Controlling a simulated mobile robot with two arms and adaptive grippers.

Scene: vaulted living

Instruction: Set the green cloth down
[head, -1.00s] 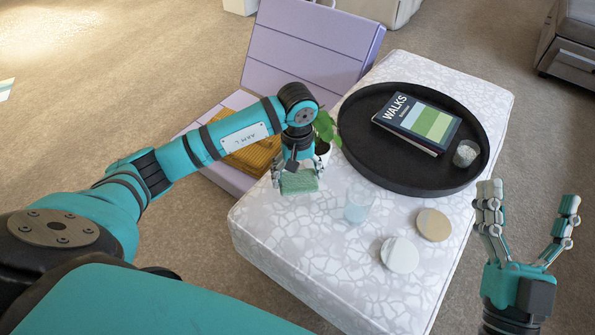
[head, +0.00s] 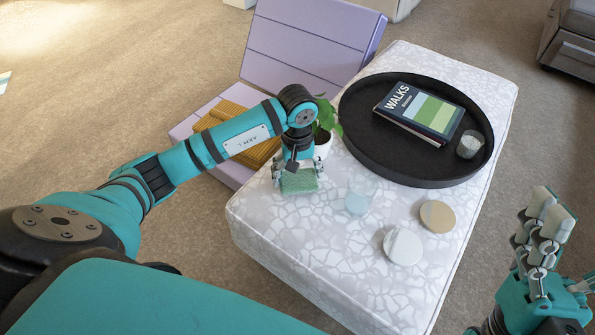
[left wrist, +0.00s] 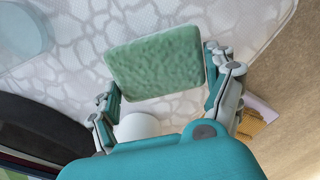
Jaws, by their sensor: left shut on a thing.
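The green cloth (head: 299,183) is a small folded, textured pad at the left side of the patterned ottoman (head: 300,235). My left gripper (head: 297,172) is shut on it from above, with fingers at its two sides. The cloth also shows in the left wrist view (left wrist: 155,62), held between the fingers (left wrist: 163,85). It is at or just above the ottoman top; I cannot tell if it touches. My right gripper (head: 545,235) is at the lower right, away from the ottoman, seen side-on with its fingers overlapping. I see nothing in it.
A potted plant (head: 322,149) stands close behind the cloth. A glass (head: 359,196) is just right of it. The ottoman's front left is clear.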

